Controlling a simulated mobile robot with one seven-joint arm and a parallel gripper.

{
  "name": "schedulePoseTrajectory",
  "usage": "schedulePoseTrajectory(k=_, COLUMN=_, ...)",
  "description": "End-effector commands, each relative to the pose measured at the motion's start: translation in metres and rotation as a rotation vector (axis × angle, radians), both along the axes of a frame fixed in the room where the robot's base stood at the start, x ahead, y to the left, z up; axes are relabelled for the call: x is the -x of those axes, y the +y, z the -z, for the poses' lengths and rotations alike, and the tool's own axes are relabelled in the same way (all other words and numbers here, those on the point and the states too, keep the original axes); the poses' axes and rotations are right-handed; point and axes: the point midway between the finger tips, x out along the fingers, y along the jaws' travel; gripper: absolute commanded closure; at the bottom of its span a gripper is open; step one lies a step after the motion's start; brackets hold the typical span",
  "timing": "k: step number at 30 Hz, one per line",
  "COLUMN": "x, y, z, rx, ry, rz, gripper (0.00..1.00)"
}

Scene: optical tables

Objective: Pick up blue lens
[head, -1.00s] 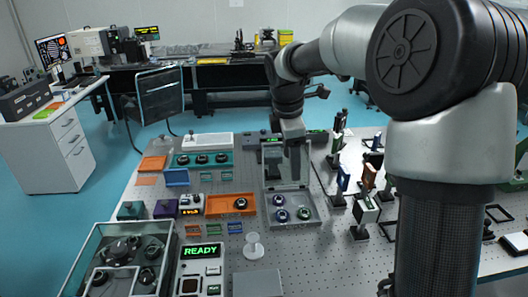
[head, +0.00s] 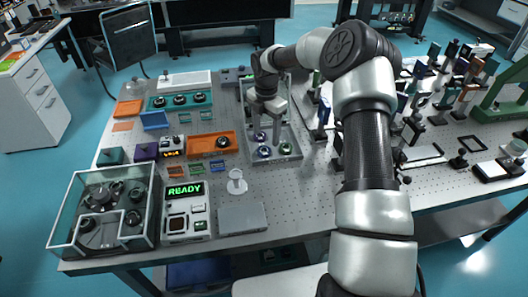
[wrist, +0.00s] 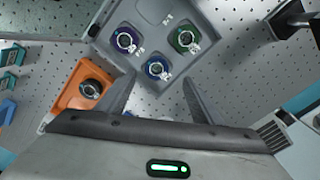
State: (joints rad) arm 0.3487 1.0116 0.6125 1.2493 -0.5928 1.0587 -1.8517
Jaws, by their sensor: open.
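The blue lens (wrist: 157,69) is a small round lens in a dark mount, sitting in a grey tray (wrist: 212,12) with two others. In the wrist view it is the lens closest to my gripper (wrist: 160,92), between and just beyond the open fingers. In the head view the blue lens (head: 264,152) appears to be the near-left of the three. My gripper (head: 266,125) points down over the tray, open and empty, apparently above the lenses. A purple lens (wrist: 126,40) and a green lens (wrist: 187,40) sit beside it.
An orange tray (head: 197,144) with a black-mounted part stands left of the grey tray. A control box reading READY (head: 185,189), a clear bin (head: 72,198) and a white stand (head: 236,182) are nearer. Optical mounts (head: 415,125) crowd the right.

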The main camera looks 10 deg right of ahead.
Motion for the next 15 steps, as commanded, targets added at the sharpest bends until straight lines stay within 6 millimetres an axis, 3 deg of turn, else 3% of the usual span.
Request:
schedulePoseTrajectory(k=8, x=0.0, y=0.001, z=0.022, rx=-0.001, ry=0.001, rz=0.0, gripper=0.4)
schedulePoseTrajectory(k=15, x=-0.003, y=0.006, z=0.057, rx=0.0, ry=0.002, rz=0.0, gripper=0.4)
